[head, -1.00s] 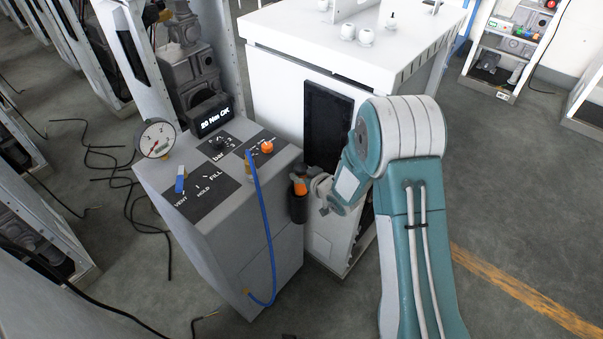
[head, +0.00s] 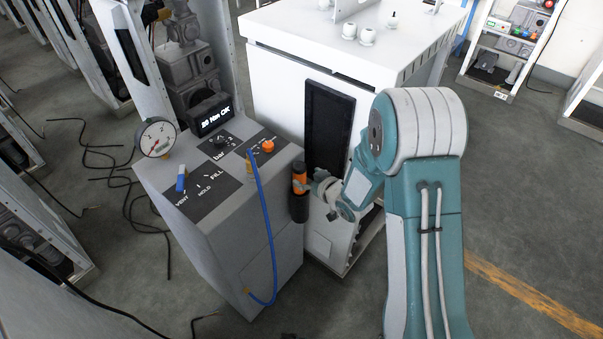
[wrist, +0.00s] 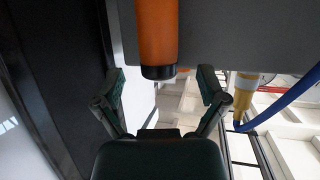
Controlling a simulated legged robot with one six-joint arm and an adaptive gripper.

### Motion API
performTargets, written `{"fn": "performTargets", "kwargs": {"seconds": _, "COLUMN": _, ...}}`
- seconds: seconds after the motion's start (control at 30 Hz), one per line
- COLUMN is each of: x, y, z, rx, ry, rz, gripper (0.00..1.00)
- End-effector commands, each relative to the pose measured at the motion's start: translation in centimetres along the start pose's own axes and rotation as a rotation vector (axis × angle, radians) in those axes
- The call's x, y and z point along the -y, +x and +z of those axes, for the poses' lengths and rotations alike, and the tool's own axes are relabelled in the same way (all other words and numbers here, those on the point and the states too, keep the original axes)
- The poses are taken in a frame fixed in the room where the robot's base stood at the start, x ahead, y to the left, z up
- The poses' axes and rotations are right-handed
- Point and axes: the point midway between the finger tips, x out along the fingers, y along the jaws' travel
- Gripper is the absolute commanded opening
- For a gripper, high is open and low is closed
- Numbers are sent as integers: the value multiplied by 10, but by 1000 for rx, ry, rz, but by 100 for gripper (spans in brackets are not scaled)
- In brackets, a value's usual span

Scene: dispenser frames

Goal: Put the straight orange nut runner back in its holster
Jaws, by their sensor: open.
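The orange nut runner (head: 300,182) stands upright at the right side of the grey console, its lower part inside the black holster (head: 299,209). In the wrist view, the nut runner (wrist: 156,28) is an orange cylinder with a dark end. My gripper (head: 318,183) is just to the right of the nut runner in the head view. In the wrist view, my gripper (wrist: 162,82) is open, its fingers spread apart with nothing between them. The dark end of the nut runner lies just beyond the fingertips. The holster cannot be made out in the wrist view.
The grey console (head: 225,215) carries a gauge (head: 155,138), a display (head: 211,115) and knobs. A blue hose (head: 266,225) hangs down its front. A white cabinet (head: 275,80) with a dark panel (head: 329,128) stands close behind my gripper. Open floor lies to the right.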

Motion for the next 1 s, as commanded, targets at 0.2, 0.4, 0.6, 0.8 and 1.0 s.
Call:
{"fn": "performTargets", "kwargs": {"seconds": 0.2, "x": -2, "y": -48, "z": -1, "rx": -1, "ry": 0, "rz": 3, "gripper": 91}}
{"fn": "performTargets", "kwargs": {"seconds": 0.4, "x": -1, "y": -74, "z": 0, "rx": 0, "ry": 0, "rz": 2, "gripper": 91}}
{"fn": "performTargets", "kwargs": {"seconds": 0.6, "x": 0, "y": -79, "z": 0, "rx": 0, "ry": -1, "rz": 0, "gripper": 91}}
{"fn": "performTargets", "kwargs": {"seconds": 0.8, "x": -13, "y": -89, "z": -17, "rx": 39, "ry": -23, "rz": 64, "gripper": 91}}
{"fn": "performTargets", "kwargs": {"seconds": 1.0, "x": -43, "y": -131, "z": -57, "rx": 169, "ry": -39, "rz": 248, "gripper": 91}}
